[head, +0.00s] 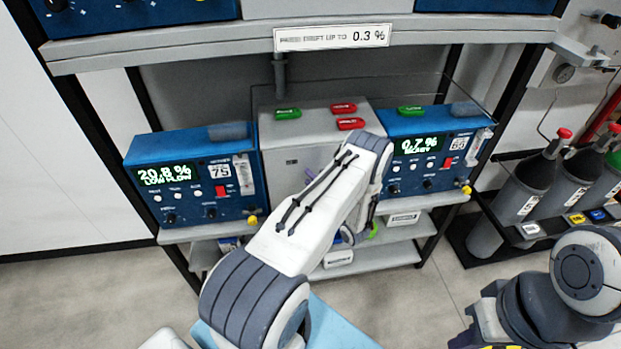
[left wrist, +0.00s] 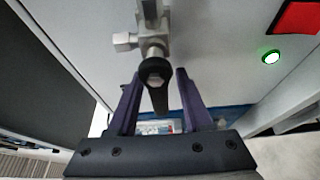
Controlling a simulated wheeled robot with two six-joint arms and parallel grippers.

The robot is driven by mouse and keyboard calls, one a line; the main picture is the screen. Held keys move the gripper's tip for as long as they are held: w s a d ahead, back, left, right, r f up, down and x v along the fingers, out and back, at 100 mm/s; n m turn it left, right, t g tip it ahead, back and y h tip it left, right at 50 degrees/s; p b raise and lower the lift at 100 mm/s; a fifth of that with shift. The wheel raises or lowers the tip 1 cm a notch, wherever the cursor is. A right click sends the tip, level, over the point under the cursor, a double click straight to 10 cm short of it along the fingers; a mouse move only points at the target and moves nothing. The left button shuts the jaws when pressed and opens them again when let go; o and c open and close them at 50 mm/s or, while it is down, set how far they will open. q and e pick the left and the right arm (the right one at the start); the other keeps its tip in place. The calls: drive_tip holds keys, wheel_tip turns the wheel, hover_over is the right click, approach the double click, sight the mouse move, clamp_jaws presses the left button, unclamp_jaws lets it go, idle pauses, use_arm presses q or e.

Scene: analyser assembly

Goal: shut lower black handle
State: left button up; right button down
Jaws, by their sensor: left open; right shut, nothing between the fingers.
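A black handle (left wrist: 158,92) hangs from a metal valve fitting (left wrist: 155,32) in the left wrist view. Its round hub is at the top and its narrow tapered end points down the picture. My left gripper (left wrist: 160,76) is open, with one purple finger on each side of the handle and visible gaps between. In the head view my left arm hides the handle, and only a bit of purple from my left gripper (head: 310,176) shows beside the arm. My right gripper is not in view; only parts of my right arm show at the lower right.
Blue analyser units stand on the rack, one on the left (head: 190,180) and one on the right (head: 430,150). A grey cabinet (head: 283,150) with green and red tags on top stands between them. Gas cylinders (head: 525,185) stand at the right. A lit green button (left wrist: 271,57) is near the valve.

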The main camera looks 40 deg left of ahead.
use_arm(q)
clamp_jaws()
drive_tip(key=shift+f, duration=0.15)
drive_tip(key=w+d+f+n+t+h+b, duration=0.3)
drive_tip(key=n+h+b, duration=0.4)
drive_tip(key=n+b, duration=0.6)
drive_tip(key=shift+w+d+f, duration=0.2)
drive_tip(key=shift+w+f, duration=0.25)
drive_tip(key=shift+f, duration=0.6)
idle(0.3)
unclamp_jaws()
drive_tip(key=shift+r, duration=0.1)
